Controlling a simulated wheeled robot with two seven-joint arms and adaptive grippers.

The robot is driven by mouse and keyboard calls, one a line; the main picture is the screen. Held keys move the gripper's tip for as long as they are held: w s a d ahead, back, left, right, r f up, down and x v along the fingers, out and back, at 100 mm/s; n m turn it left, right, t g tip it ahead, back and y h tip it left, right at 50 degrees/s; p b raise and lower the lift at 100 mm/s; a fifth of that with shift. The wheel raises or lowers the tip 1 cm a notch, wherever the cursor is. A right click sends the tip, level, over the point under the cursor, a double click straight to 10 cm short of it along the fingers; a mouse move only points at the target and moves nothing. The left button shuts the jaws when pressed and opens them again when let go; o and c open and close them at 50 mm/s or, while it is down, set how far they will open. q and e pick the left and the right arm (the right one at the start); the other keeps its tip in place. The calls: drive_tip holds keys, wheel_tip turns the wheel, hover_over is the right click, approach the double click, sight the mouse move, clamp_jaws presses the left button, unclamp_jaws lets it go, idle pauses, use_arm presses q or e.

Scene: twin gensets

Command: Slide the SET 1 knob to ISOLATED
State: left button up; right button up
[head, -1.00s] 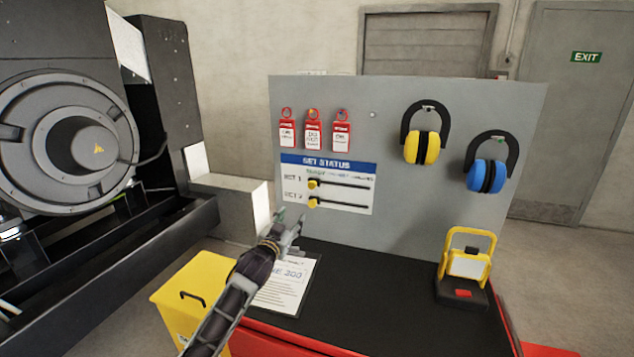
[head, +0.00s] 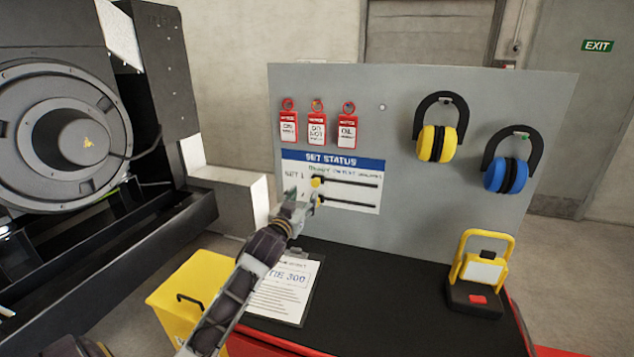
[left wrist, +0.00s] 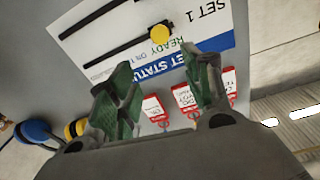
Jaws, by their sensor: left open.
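The SET STATUS panel (head: 331,208) is a white sheet with a blue header on the grey board. The SET 1 knob (head: 316,182) is yellow and sits at the left end of its black slot, under the READY end of the small lettering. It also shows in the left wrist view (left wrist: 161,34), beyond the fingers. The SET 2 knob below it is mostly hidden behind my left gripper (head: 299,199). That gripper is open and empty, in front of the panel's lower left, its green-padded fingers (left wrist: 163,88) apart from the SET 1 knob. My right gripper is out of view.
Several red tags (head: 317,128) hang above the panel. Yellow earmuffs (head: 436,142) and blue earmuffs (head: 506,174) hang to the right. A clipboard (head: 283,290) and a yellow work lamp (head: 481,272) are on the black bench top (head: 390,300). A yellow bin (head: 185,285) stands left.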

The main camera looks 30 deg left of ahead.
use_arm(q)
drive_tip(key=shift+s+a+f+n+g, duration=0.2)
drive_tip(key=shift+f+n+g, duration=0.15)
drive_tip(key=shift+n, duration=0.25)
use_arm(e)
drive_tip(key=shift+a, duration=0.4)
use_arm(q)
drive_tip(key=shift+f+y, duration=0.15)
drive_tip(key=shift+y, duration=0.15)
drive_tip(key=shift+w+a+f+n, duration=0.1)
drive_tip(key=shift+w+n, duration=0.05)
drive_tip(key=shift+n, duration=0.15)
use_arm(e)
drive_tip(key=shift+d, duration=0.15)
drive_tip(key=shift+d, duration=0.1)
